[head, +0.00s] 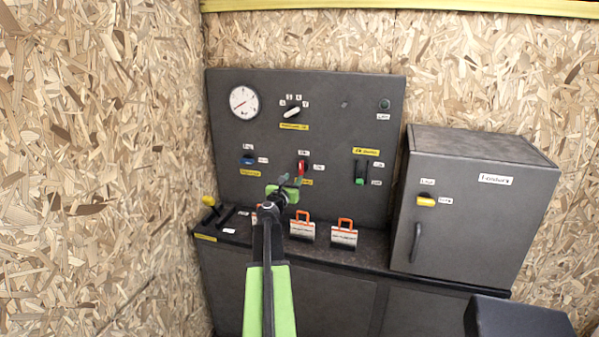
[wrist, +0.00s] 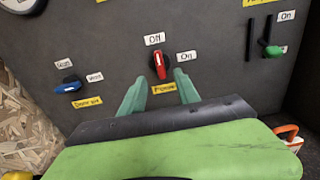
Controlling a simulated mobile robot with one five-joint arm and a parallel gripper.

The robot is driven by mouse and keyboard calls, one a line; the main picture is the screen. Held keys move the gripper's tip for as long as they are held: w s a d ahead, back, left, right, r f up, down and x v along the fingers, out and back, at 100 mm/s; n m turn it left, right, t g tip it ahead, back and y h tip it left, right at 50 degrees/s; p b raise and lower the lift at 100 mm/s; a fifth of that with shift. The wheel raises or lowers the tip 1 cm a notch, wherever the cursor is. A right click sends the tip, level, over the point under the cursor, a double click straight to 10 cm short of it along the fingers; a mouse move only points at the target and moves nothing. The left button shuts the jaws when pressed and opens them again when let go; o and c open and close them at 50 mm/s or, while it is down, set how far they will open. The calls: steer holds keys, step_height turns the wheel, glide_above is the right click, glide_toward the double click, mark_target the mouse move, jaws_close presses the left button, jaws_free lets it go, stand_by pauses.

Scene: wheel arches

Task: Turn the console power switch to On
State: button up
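The console power switch is a red knob (wrist: 160,64) on a dark round base on the grey panel, with a yellow label below it. Its handle stands about upright, toward the Off label (wrist: 155,39); the On label (wrist: 186,56) is to its right. The red knob also shows in the head view (head: 302,168). My gripper (wrist: 160,77) is open and empty in front of the panel. In the wrist view its two green fingers lie left and right below the knob, with the knob appearing between and just beyond the tips. I cannot tell whether they touch the panel.
A blue switch (wrist: 71,84) is to the left and a green slider (wrist: 272,50) to the right. Orange-handled padlock-like items (head: 344,235) stand on the ledge below. A grey locker (head: 470,215) stands at the right. A yellow-knobbed lever (head: 208,201) is at the left.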

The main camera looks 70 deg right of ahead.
mark_target(301, 168)
steer(key=d, duration=1)
steer(key=shift+w+d, duration=0.2)
steer(key=shift+w, duration=0.1)
jaws_close()
